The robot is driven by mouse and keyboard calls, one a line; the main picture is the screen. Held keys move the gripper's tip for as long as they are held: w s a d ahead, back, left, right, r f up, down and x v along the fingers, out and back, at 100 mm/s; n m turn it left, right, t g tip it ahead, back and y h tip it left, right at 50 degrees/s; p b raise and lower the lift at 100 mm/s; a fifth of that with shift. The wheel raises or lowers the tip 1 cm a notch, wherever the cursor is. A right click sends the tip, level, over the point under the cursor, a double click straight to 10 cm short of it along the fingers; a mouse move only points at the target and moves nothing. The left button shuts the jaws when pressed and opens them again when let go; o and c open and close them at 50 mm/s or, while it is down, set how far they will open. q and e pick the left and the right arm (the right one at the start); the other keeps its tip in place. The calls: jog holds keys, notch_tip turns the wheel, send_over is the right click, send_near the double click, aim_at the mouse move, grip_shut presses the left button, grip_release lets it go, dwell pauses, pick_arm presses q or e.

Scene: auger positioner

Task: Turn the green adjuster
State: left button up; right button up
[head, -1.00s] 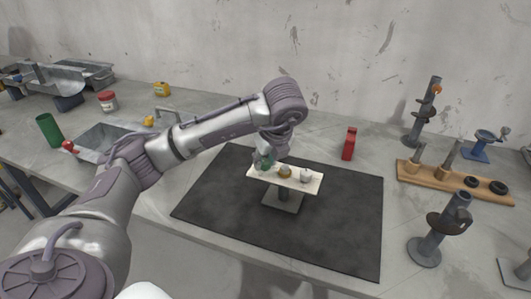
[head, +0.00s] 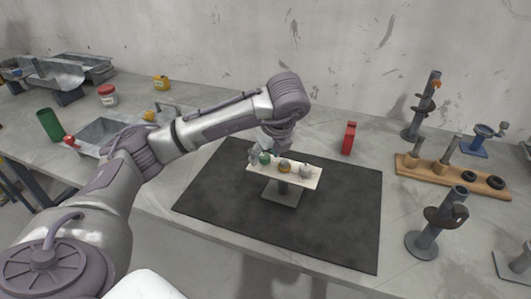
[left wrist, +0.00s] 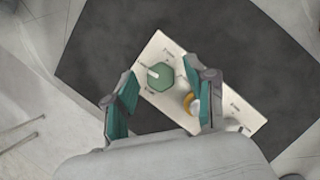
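The green adjuster (head: 264,158) is a faceted knob at the left end of a pale panel (head: 312,184) on a grey stand. In the left wrist view the green adjuster (left wrist: 163,80) is hexagonal with a white pointer mark. My left gripper (head: 262,149) is at the green adjuster's end of the panel. In the left wrist view the left gripper (left wrist: 160,74) is open, its teal-padded fingers on either side of the knob in the picture. I cannot tell whether they touch it. The right finger partly covers a yellow-orange knob (left wrist: 188,103). My right gripper is out of view.
The yellow-orange knob (head: 285,166) and a grey knob (head: 305,171) sit beside the green one. The stand is on a dark mat (head: 335,220) with free room around it. A red box (head: 348,138) stands behind; a wooden rack (head: 450,176) and metal stands are at right.

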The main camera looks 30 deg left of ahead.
pick_arm(q)
jog(key=shift+r, duration=0.1)
jog(key=v, duration=1.1)
jog(key=shift+d+r, duration=0.25)
jog(key=shift+r, duration=0.1)
